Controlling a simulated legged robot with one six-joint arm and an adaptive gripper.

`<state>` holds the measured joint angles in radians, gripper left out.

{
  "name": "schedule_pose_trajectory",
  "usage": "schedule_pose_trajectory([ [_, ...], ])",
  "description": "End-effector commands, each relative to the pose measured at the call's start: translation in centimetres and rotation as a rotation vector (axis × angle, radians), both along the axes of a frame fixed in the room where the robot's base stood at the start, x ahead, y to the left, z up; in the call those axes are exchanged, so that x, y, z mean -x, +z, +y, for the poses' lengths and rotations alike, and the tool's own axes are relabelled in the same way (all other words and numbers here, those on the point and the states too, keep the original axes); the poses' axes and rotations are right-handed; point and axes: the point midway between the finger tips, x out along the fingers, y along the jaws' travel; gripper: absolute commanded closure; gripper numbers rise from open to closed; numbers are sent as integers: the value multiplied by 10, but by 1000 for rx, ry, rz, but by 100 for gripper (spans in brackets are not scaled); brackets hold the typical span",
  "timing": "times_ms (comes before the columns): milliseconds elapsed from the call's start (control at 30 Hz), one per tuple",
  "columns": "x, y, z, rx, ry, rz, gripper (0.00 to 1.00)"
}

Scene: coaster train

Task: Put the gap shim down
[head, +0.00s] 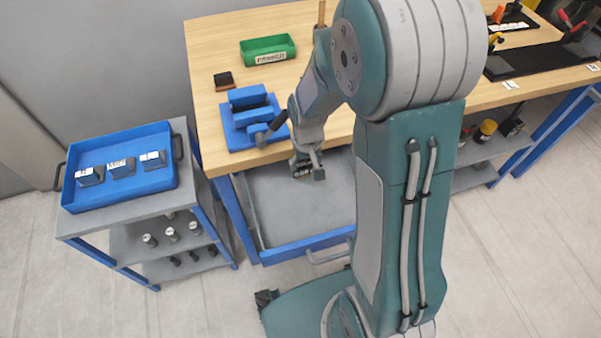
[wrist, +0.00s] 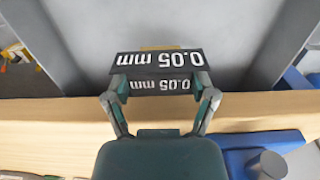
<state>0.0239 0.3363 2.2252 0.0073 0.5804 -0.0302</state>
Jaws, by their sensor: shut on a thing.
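The gap shim (wrist: 160,62) is a dark block marked "0.05 mm" on two faces, seen upside down in the wrist view. My gripper (wrist: 160,95) is shut on it, one finger at each side. In the head view my gripper (head: 306,167) is over the pulled-out grey drawer (head: 285,215) under the bench. The shim is small and partly hidden by the gripper there. I cannot tell how far it is above the drawer floor.
The wooden bench top (head: 215,110) carries a blue fixture with a dark handle (head: 250,118), a green labelled bin (head: 267,50) and a small dark block (head: 224,81). A cart at left holds a blue tray (head: 125,193) with three labelled blocks. The drawer floor looks largely clear.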

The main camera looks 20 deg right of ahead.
Motion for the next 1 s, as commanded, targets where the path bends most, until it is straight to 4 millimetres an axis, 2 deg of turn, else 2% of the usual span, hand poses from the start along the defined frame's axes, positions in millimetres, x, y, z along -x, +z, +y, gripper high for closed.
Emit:
schedule_pose_trajectory([
  [133, -2, -14, 12, 2, 2, 2, 77],
  [300, -2, -38, 14, 6, 0, 3, 77],
  [667, -2, -43, 12, 3, -1, -1, 77],
  [700, -3, -44, 11, 3, -1, -1, 18],
  [733, -3, -43, 11, 3, -1, -1, 5],
  [767, -3, -43, 11, 2, -1, -1, 0],
  [1000, -3, -43, 13, 5, 0, 0, 0],
])
